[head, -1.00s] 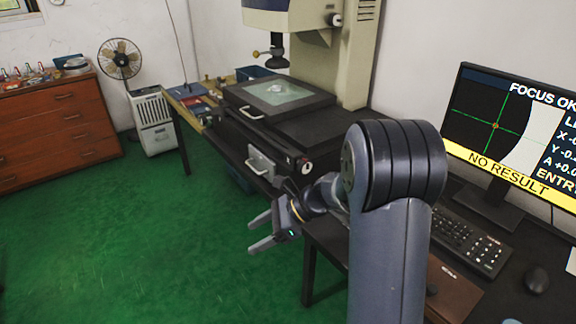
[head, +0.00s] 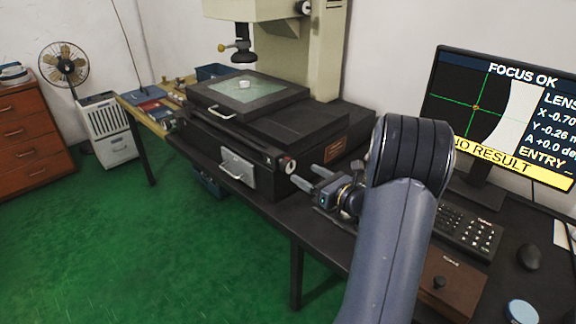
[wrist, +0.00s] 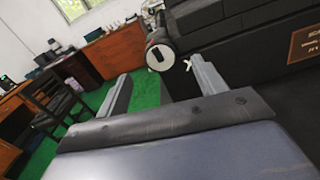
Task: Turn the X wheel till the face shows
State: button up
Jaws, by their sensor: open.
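The X wheel (head: 290,167), a dark knob with a pale end face, sticks out at the front right corner of the measuring stage (head: 205,118). In the wrist view the wheel (wrist: 159,55) is ahead, near the gap between my fingertips, with a white X mark to its right. My gripper (head: 309,177) is open and empty, its fingers pointing at the wheel; contact cannot be told. A small pale ring (head: 243,84) lies on the glass plate (head: 222,92). The monitor (head: 500,118) shows a dark round area, a pale curved band, a green cross, "FOCUS OK" and "NO RESULT".
The keyboard (head: 468,229), mouse (head: 528,257) and a brown box (head: 452,287) lie on the dark desk. A fan (head: 64,66) and drawers stand far left. Green floor is clear.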

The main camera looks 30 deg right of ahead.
aim_at(292, 167)
jog(key=x, duration=0.7)
jog(key=shift+w+a, duration=0.1)
jog(key=shift+w, duration=0.1)
jog(key=shift+c, duration=0.4)
jog(key=shift+f, duration=0.1)
jog(key=c, duration=0.9)
